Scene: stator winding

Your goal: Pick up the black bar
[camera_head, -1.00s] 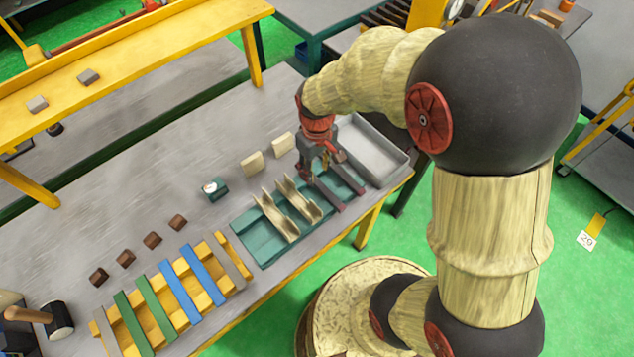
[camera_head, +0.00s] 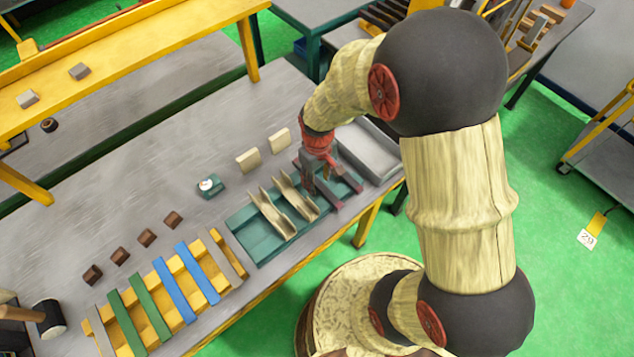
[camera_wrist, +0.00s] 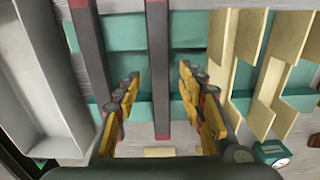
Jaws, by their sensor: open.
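Two long dark bars with reddish edges lie across the teal tray (camera_head: 262,245). In the wrist view, one black bar (camera_wrist: 157,45) runs down the middle, and the other black bar (camera_wrist: 88,40) is to its left. My gripper (camera_wrist: 159,88) is open, its yellow-padded fingers on either side of the middle bar in the picture. I cannot tell whether the fingertips are down at the bar's height. In the head view, my gripper (camera_head: 313,182) is over the right part of the teal tray and partly hides the bars.
Wavy tan pieces (camera_head: 272,212) lie on the tray just left of my gripper. A grey bin (camera_head: 372,155) stands close on its right. Two tan blocks (camera_head: 279,140) are behind. A yellow rack (camera_head: 155,310) with coloured strips is at the front left.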

